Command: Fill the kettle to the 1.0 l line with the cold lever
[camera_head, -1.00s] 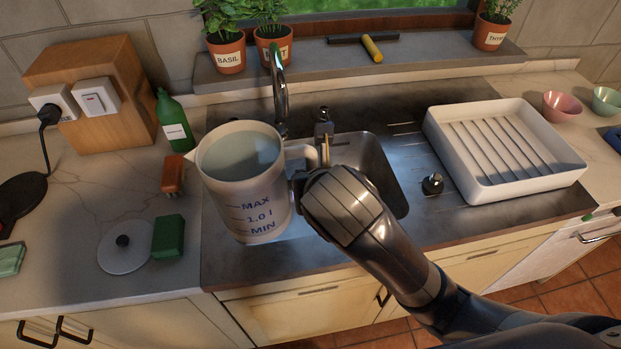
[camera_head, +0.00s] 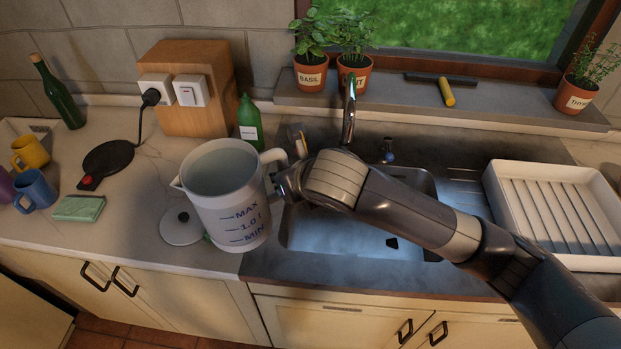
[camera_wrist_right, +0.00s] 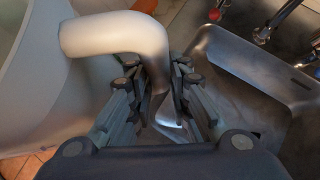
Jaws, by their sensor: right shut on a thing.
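My right gripper (camera_head: 284,184) is shut on the handle (camera_wrist_right: 125,35) of the white kettle (camera_head: 222,200). It holds the kettle up in front of the counter left of the sink, spout pointing left. The kettle is open at the top and has MAX, 1.0 l and MIN marks. Its inside looks pale grey, and I cannot tell a water level. The faucet (camera_head: 348,115) stands behind the sink (camera_head: 330,232), right of the kettle. A blue-marked lever (camera_head: 388,153) is right of the faucet. My left gripper is not in view.
The lid (camera_head: 178,229) lies on the counter, partly behind the kettle. A black base (camera_head: 108,158) with a red switch is plugged into the wooden block (camera_head: 188,112). A green bottle (camera_head: 249,126) stands behind the kettle. A white drying tray (camera_head: 500,205) is right of the sink.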

